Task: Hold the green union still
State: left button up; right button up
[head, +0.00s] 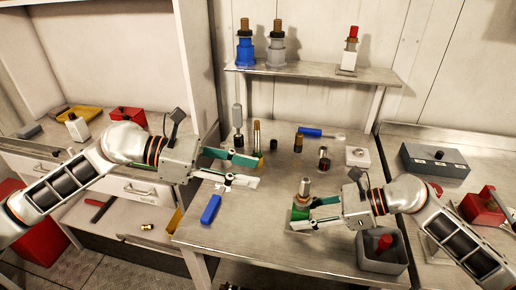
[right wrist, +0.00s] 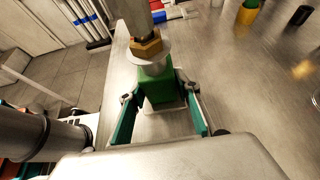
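The green union (head: 300,213) stands upright on the workbench in front, with a brass nut and a grey metal part on top. The right wrist view shows its green body (right wrist: 158,90) from close above, on a pale base plate. The finger pads (right wrist: 157,97) flank the lower green part. My left gripper (head: 246,171) is open and empty over the bench, left of the union.
A blue block (head: 211,209) lies left of the union. A grey bin (head: 382,258) with a red part stands at the right. Behind are several upright cylinders and a blue-handled screwdriver (head: 310,131). A raised shelf (head: 315,73) holds blue, grey and red-topped fittings.

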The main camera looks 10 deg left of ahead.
jog(key=shift+o, duration=1.4)
